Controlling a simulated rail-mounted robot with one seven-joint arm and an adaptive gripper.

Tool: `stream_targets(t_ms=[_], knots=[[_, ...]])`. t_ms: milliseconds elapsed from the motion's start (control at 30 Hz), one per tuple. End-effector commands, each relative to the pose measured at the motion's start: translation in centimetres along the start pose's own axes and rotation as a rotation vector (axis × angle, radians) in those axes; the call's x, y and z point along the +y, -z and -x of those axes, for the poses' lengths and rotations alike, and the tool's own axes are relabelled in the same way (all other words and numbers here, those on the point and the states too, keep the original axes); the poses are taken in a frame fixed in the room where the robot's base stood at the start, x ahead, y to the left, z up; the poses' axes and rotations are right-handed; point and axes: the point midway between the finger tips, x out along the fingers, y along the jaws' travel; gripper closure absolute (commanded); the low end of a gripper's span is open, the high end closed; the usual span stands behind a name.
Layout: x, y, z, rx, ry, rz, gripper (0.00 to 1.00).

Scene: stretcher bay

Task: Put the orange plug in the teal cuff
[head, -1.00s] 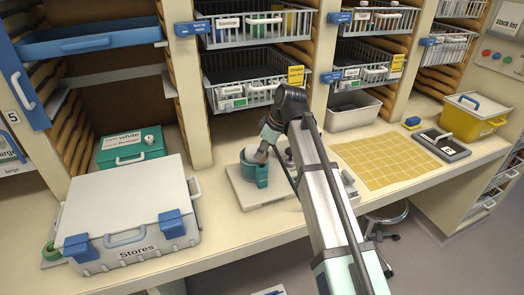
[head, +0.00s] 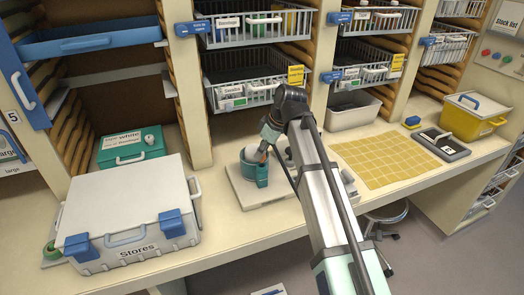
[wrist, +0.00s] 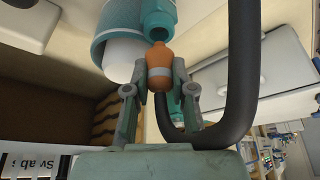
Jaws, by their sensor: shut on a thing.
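My gripper (wrist: 159,85) is shut on the orange plug (wrist: 159,66), which sits between its two fingers in the wrist view. The plug's narrow end points at the dark round opening of the teal cuff (wrist: 157,14). The tip is at or just short of that opening; I cannot tell whether they touch. In the head view the teal cuff (head: 262,178) stands at the side of a larger teal ring on a pale base. My gripper (head: 263,150) is just above it there, and the plug is too small to make out.
A thick dark hose (wrist: 241,80) loops beside my gripper in the wrist view. The pale base (head: 238,188) stands on the counter. A grey Stores case (head: 125,210) lies left, and a yellow grid mat (head: 380,160) lies right. Wire baskets (head: 245,88) hang behind.

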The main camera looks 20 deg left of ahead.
Motion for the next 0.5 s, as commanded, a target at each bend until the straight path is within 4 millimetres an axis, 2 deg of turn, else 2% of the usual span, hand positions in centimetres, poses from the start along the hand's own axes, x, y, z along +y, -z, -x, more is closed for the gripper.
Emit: stream_targets(t_ms=[500], knots=[[0.0,-0.29,-0.71,0.0,0.0,0.0,1.0]])
